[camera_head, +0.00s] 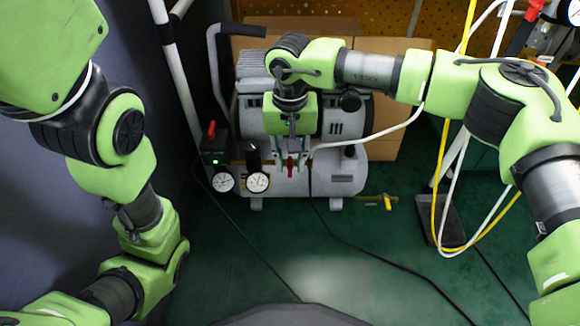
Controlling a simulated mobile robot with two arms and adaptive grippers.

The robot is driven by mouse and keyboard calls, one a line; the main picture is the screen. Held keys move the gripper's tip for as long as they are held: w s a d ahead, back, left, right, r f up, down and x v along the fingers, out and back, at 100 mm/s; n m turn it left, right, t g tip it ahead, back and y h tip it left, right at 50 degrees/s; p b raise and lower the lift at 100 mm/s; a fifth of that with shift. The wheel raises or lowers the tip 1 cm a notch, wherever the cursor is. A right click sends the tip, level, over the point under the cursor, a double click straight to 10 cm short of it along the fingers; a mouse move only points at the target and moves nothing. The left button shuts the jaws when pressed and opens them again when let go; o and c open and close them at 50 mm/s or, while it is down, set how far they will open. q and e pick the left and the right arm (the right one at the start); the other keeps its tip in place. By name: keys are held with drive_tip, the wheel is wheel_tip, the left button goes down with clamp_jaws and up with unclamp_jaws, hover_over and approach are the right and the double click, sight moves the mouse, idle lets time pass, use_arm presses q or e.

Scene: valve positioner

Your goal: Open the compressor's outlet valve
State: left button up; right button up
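The compressor (344,178) stands on the green floor in the middle, with a grey tank, a motor on top and two round gauges at its front left. A small red handle (291,170), seemingly that of the outlet valve, shows at the tank's front. My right gripper (291,163) points down in front of the compressor. Its fingers look apart, one on each side of the red handle; I cannot tell whether they touch it. The gripper and wrist hide part of the motor and tank. My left arm is at the left; its gripper is out of view.
A red switch (211,130) sits on a black box at the compressor's left. Cardboard boxes (385,148) stand behind. A small yellow item (387,202) lies on the floor to the right. Yellow and white hoses (437,190) hang at the right. The floor in front is mostly clear.

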drive_tip(key=shift+f, duration=0.25)
clamp_jaws()
